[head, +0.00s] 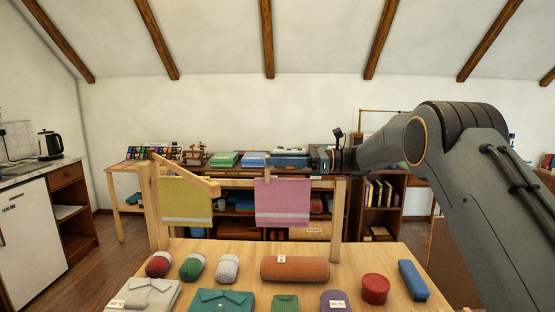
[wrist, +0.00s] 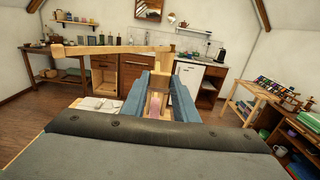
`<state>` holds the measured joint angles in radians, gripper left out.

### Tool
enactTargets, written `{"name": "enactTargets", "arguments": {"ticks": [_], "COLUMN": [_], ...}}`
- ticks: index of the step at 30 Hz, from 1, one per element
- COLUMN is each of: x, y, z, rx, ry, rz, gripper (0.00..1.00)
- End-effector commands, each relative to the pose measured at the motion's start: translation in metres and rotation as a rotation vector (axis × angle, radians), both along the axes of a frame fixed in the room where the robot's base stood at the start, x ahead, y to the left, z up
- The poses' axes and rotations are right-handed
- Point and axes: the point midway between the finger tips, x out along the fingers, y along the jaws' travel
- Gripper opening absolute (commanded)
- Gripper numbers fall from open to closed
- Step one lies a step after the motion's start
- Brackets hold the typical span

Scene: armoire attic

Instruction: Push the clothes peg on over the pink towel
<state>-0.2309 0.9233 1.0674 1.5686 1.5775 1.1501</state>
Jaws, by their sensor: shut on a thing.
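The pink towel (head: 282,203) hangs over the right part of a wooden rack's bar (head: 328,184), with a pale stripe near its hem. My gripper (head: 274,162) reaches in from the right, just above the towel's top edge. In the wrist view its blue-grey fingers (wrist: 156,98) are shut on a small wooden clothes peg (wrist: 156,88). A patch of pink shows below, between the fingers. The peg is mostly hidden by the fingers, and I cannot tell whether it touches the towel.
A yellow-green towel (head: 186,200) hangs on the left of the rack, under a slanted wooden piece (head: 186,174). The table (head: 240,247) in front holds yarn rolls, an orange roll (head: 295,269), a red tin (head: 375,289), a blue block (head: 413,281) and folded clothes. Shelves stand behind.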

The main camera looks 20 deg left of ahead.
Motion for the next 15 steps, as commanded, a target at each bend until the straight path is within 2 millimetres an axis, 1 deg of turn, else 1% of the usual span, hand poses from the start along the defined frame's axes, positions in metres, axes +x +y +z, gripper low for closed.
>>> {"name": "enactTargets", "arguments": {"ticks": [15], "x": [0.000], "y": [0.000], "z": [-0.012], "rx": [0.000], "ry": [0.001], "rz": [0.000], "gripper": [0.02]}}
